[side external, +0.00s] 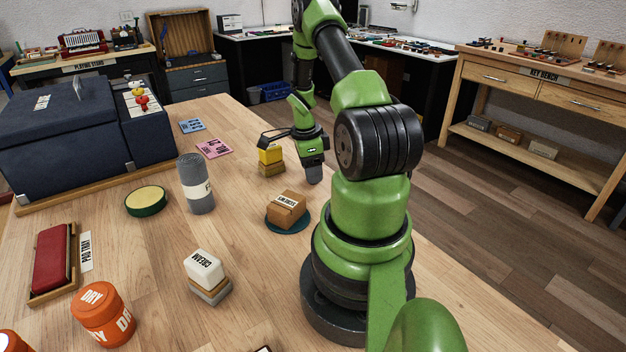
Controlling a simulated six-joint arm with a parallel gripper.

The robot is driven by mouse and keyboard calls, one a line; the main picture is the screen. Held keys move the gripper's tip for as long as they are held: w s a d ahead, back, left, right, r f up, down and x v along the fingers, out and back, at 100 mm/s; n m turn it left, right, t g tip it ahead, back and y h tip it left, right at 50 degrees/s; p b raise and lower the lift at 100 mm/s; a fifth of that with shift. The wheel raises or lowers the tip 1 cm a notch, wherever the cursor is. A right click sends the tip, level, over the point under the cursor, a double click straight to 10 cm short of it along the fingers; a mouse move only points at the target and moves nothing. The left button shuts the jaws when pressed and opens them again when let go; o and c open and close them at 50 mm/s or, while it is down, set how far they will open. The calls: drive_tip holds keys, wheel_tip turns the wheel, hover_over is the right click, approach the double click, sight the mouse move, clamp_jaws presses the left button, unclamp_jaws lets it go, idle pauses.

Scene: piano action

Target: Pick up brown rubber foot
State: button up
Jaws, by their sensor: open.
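A brown block (287,206) with a white label sits on a dark teal disc (283,227) near the middle of the table. It is the only brown block that stands out, but I cannot tell for sure that it is the rubber foot. My gripper (314,176) is open and points down, beyond the brown block and a little to its right in the picture. Nothing shows between its fingers, and they are apart from the block. A yellow-topped block (271,157) stands just left of my gripper. A cream-topped block (204,268) stands nearer the camera.
Orange jars (103,314) and a red pad in a wooden tray (52,262) lie at left. A dark blue case (62,140) fills the far left.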

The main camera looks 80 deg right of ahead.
drive_tip(key=shift+f, duration=0.85)
clamp_jaws()
drive_tip(key=shift+r, duration=0.1)
